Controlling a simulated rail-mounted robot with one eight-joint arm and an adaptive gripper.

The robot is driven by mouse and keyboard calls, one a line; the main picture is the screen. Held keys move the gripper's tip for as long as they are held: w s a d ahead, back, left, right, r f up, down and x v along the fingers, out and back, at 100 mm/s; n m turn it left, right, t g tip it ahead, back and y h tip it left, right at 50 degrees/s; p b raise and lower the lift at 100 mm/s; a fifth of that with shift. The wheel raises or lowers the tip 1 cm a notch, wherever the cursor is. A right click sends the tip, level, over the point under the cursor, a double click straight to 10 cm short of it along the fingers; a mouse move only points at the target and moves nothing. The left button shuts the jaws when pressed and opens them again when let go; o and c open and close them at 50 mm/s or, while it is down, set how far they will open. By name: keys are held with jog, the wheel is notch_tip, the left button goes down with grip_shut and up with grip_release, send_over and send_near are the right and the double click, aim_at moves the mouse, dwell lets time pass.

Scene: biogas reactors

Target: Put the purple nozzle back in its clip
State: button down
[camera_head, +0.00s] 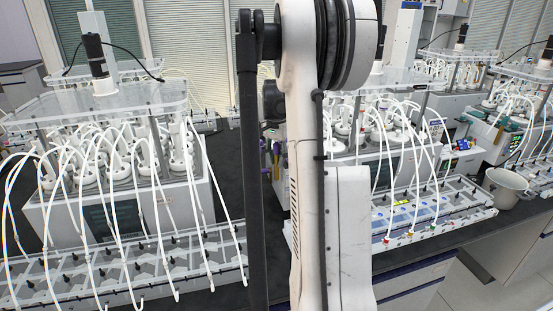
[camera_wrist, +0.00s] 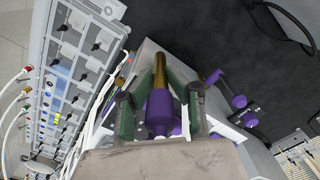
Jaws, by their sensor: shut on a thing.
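In the wrist view, my gripper (camera_wrist: 160,96) is shut on a purple nozzle (camera_wrist: 160,107) with a brass-coloured tube that points toward the top of the picture. One dark green-grey finger is on each side of it. To the right, just past the right finger, are another brass tube with a purple part (camera_wrist: 216,78) and a purple piece (camera_wrist: 239,101). I cannot make out the clip clearly. In the head view my arm hides the gripper and the held nozzle. Small purple parts (camera_head: 277,148) show there just left of my arm.
A white reactor unit with tubes (camera_head: 120,180) stands at left, another (camera_head: 400,140) at right. A rack with coloured fittings (camera_wrist: 65,80) lies left of the gripper in the wrist view. A grey bucket (camera_head: 505,187) stands at right.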

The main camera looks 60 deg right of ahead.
aim_at(276, 143)
jog(key=shift+f, duration=0.45)
jog(key=c, duration=1.6)
grip_release()
notch_tip(276, 143, up, 9)
jog(key=p, duration=0.4)
jog(key=shift+f+p, duration=0.15)
jog(key=shift+p, duration=0.25)
jog(key=shift+w+a+f+n+b, duration=1.55)
jog(key=shift+w+a, duration=0.8)
jog(key=shift+a, duration=2.7)
jog(key=shift+w+a+f+n+b, duration=1.2)
jog(key=shift+w+a+n, duration=0.9)
jog(key=shift+a, duration=2.95)
jog(key=shift+w+a+f+n+b, duration=1.4)
jog(key=shift+w+a, duration=1.2)
jog(key=shift+a, duration=2.45)
